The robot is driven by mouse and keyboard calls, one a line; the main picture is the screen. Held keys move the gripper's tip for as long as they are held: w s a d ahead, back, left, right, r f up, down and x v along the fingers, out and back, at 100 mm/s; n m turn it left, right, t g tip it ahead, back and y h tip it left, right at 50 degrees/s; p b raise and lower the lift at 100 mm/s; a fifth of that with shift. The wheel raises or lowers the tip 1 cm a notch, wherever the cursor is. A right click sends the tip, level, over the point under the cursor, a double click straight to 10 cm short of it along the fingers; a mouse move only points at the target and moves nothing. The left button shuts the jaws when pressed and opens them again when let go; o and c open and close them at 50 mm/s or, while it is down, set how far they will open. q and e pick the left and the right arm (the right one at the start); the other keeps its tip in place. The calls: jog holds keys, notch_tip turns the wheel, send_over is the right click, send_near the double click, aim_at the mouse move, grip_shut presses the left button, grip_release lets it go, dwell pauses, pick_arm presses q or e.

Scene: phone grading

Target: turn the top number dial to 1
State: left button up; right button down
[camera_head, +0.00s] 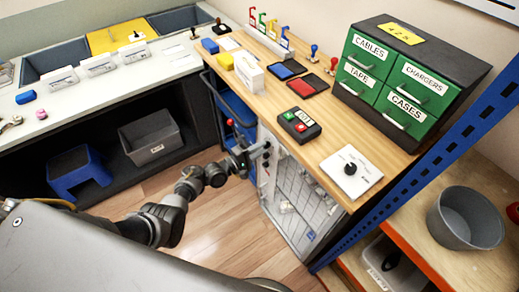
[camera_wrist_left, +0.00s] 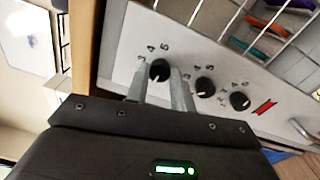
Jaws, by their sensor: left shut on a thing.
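The top number dial (camera_wrist_left: 160,69) is a small black knob on a pale grey panel (camera_wrist_left: 128,30), the knob nearest the wooden edge in the left wrist view. Printed digits, seemingly 3, 4 and 5, show beside it; its pointer and the lower digits are hidden or too small to read. My left gripper (camera_wrist_left: 159,82) is shut on this dial, one finger on each side. In the head view the left gripper (camera_head: 246,156) is at the upper part of the cabinet front. My right gripper is not in view.
The wooden counter (camera_head: 318,130) above holds a drawer unit (camera_head: 425,38) and a white plate with a black knob (camera_head: 368,179). A blue-framed bin (camera_head: 228,105) stands left of the cabinet.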

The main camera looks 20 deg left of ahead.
pick_arm(q)
jog(key=o, duration=1)
jog(key=v, duration=1.1)
jog(key=shift+w, duration=0.1)
